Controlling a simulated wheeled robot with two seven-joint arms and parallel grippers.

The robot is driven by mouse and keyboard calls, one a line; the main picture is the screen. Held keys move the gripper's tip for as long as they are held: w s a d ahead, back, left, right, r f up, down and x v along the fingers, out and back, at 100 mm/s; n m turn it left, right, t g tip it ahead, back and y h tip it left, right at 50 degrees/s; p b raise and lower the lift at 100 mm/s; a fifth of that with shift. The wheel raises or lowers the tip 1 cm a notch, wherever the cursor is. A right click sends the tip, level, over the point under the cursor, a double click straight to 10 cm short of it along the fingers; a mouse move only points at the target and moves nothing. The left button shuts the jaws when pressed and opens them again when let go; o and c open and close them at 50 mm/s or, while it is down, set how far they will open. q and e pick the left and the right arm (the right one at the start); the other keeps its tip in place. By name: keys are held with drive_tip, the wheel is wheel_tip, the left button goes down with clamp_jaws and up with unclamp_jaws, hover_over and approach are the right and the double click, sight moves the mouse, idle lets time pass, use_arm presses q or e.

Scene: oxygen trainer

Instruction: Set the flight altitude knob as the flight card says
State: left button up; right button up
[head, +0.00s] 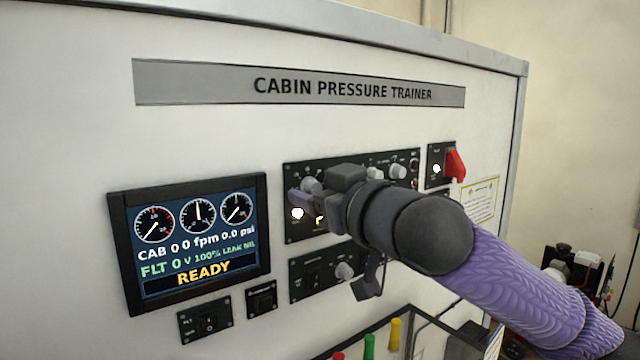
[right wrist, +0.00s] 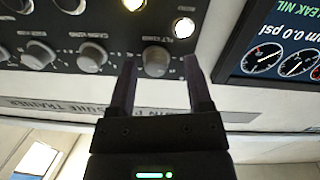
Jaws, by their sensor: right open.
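The flight altitude knob (right wrist: 156,60) is a grey round knob at the end of a row on a black panel. In the right wrist view, which is upside down, it sits between the two fingers of my right gripper (right wrist: 160,70). The fingers are open, with a gap on each side of the knob. In the head view the knob (head: 310,185) is partly hidden by my right gripper (head: 307,193), at the panel's left end. The display (head: 188,240) reads FLT 0 and READY. A yellow-edged card (head: 482,200) is at the right; its text is unreadable. My left gripper is not in view.
Other knobs (right wrist: 92,58) stand close beside the flight altitude knob. A red switch guard (head: 455,165) is on a small panel at the right. Lower switch panels (head: 205,320) and a tray with coloured pegs (head: 369,346) lie below.

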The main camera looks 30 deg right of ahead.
drive_tip(key=shift+w+d, duration=0.1)
drive_tip(key=shift+d, duration=0.1)
drive_tip(key=c, duration=0.6)
clamp_jaws()
